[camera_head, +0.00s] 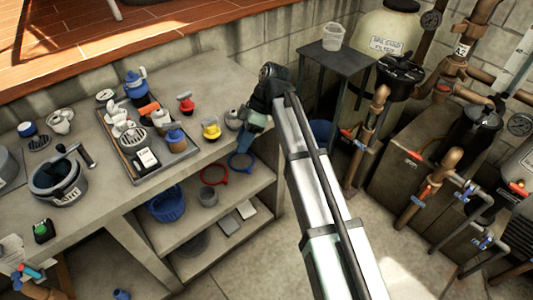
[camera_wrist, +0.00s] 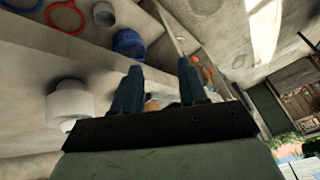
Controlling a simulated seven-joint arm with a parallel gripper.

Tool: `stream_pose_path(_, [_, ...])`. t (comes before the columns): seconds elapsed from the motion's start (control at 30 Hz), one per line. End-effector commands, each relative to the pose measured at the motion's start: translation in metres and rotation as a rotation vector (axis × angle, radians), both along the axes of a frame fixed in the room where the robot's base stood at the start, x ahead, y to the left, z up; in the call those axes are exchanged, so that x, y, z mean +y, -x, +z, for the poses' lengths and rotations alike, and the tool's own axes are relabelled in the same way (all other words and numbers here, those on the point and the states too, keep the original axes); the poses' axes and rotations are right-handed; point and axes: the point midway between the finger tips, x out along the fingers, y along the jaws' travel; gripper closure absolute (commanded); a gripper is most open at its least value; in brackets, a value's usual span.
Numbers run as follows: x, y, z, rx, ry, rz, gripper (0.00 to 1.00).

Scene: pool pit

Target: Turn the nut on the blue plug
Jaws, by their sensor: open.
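My gripper (camera_wrist: 160,72) is open, its two dark fingers apart in the wrist view. In the head view my gripper (camera_head: 252,128) hangs near the right end of the concrete workbench, and its fingers are hard to make out there. A small tan shape (camera_wrist: 152,104) shows low between the fingers in the wrist view, mostly hidden.
The tray (camera_head: 187,151) holds several fittings. A dark pot (camera_head: 55,180) stands left. Blue basket (camera_head: 166,204) and rings lie on the shelf. Pipes crowd the right.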

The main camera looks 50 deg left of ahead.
Motion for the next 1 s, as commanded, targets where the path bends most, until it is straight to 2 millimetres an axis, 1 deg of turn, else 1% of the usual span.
stream_pose_path(0.03, [-0.005, -0.005, -0.007, 0.000, 0.010, -0.018, 0.57])
stream_pose_path(0.3, [-0.023, -0.029, -0.037, -0.001, 0.057, -0.111, 0.57])
stream_pose_path(0.5, [-0.034, -0.042, -0.054, -0.001, 0.085, -0.164, 0.57])
stream_pose_path(0.7, [-0.040, -0.050, -0.063, -0.004, 0.099, -0.192, 0.57])
stream_pose_path(1.0, [-0.041, -0.051, -0.065, -0.004, 0.102, -0.200, 0.57])
